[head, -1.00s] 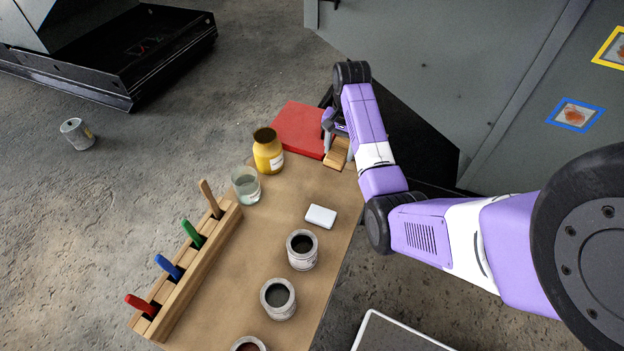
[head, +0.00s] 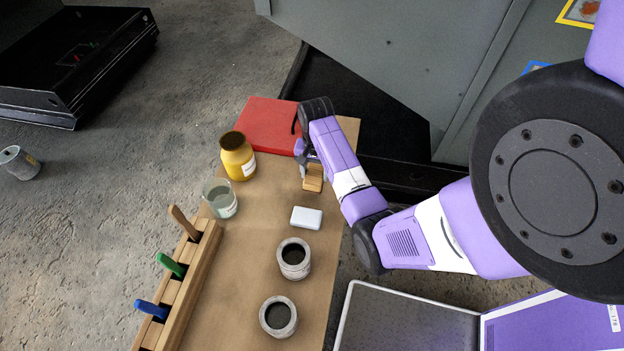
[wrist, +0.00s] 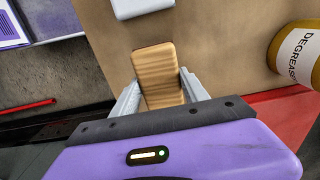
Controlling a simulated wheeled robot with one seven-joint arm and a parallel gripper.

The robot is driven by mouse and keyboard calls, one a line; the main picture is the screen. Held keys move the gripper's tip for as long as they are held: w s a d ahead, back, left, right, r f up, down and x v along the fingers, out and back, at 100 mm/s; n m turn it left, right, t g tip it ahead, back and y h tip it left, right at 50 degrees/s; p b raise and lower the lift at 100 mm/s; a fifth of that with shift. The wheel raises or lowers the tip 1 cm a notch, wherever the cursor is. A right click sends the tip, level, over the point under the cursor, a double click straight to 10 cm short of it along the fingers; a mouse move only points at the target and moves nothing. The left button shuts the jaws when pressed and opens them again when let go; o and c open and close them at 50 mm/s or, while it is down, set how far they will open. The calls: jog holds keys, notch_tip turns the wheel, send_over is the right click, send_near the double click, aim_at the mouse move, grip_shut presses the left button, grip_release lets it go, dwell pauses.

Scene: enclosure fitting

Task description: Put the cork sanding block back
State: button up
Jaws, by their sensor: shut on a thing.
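The cork sanding block (head: 313,178) is a tan, grained block over the brown table top, just beyond a white block. It also shows in the wrist view (wrist: 158,68), upright in the picture, its far end sticking out past the fingers. My gripper (wrist: 160,92) is shut on it, one finger on each side. In the head view my gripper (head: 308,163) is partly hidden by my wrist. I cannot tell how far the block is above the table.
The white block (head: 307,218) lies on the table (head: 255,235). A red slab (head: 268,123), yellow degreaser jar (head: 240,165), glass (head: 221,199) and open cans (head: 293,258) surround the work area. A wooden rack (head: 190,280) with coloured handles lines the left edge. A grey enclosure (head: 400,60) stands behind.

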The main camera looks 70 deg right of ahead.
aim_at(315, 180)
jog(key=shift+f+b, duration=2.05)
jog(key=shift+f, duration=0.35)
jog(key=shift+r, duration=0.1)
jog(key=o, duration=1.4)
jog(key=shift+o, duration=0.2)
jog(key=shift+r, duration=0.15)
notch_tip(315, 180, up, 12)
jog(key=shift+f+p, duration=0.1)
jog(key=shift+p, duration=0.3)
